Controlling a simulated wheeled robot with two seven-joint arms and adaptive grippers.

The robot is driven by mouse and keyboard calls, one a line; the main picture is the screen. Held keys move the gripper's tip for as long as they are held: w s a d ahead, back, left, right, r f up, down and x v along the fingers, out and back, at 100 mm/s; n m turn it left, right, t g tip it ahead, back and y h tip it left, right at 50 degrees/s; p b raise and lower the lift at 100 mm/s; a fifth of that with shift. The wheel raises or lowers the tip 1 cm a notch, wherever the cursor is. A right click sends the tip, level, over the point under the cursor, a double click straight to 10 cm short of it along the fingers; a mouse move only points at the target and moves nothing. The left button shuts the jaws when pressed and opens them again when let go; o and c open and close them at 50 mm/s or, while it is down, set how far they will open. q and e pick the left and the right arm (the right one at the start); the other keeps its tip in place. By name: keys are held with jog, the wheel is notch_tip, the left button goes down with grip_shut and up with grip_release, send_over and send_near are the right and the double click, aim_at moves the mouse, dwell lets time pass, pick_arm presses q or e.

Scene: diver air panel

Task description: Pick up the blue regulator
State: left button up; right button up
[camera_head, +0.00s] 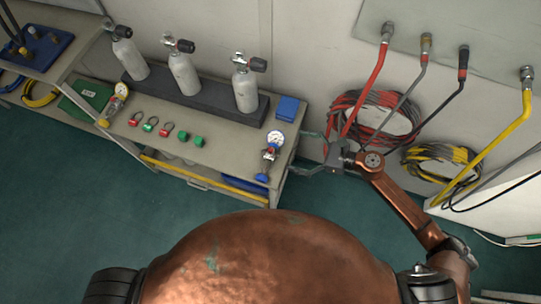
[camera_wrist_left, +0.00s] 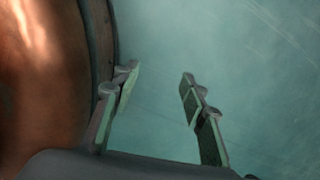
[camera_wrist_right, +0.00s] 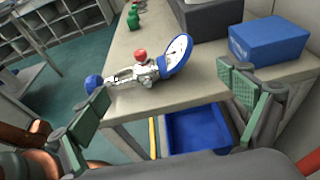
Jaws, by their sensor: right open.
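The blue regulator (camera_head: 270,156), with a white gauge, metal body, red knob and blue end, lies on the right end of the bench top (camera_head: 226,143). In the right wrist view the blue regulator (camera_wrist_right: 140,75) lies ahead of and between the spread fingers. My right gripper (camera_head: 298,152) is open and empty, just right of the regulator at the bench's end, apart from it as far as I can tell. My left gripper (camera_wrist_left: 158,85) is open and empty in the left wrist view, above the green floor; it is not in the head view.
A blue box (camera_head: 287,108) lies behind the regulator. Grey cylinders (camera_head: 184,74) stand in a dark rack (camera_head: 200,97) at the back. Small red and green fittings (camera_head: 167,130) and a yellow regulator (camera_head: 114,104) lie to the left. Hoses (camera_head: 372,110) hang on the right wall.

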aim_at(275, 147)
jog(key=b+x, duration=0.1)
jog(key=x, duration=0.5)
jog(key=shift+a, duration=0.4)
jog(key=shift+w+a+f, duration=0.1)
jog(key=shift+w+a, duration=0.05)
jog(key=shift+a, duration=0.3)
jog(key=c, duration=1.7)
pick_arm(q)
jog(key=shift+w+d+r, duration=0.1)
jog(key=shift+w+d, duration=0.1)
jog(key=shift+w, duration=1.65)
pick_arm(e)
jog(key=shift+c, duration=0.5)
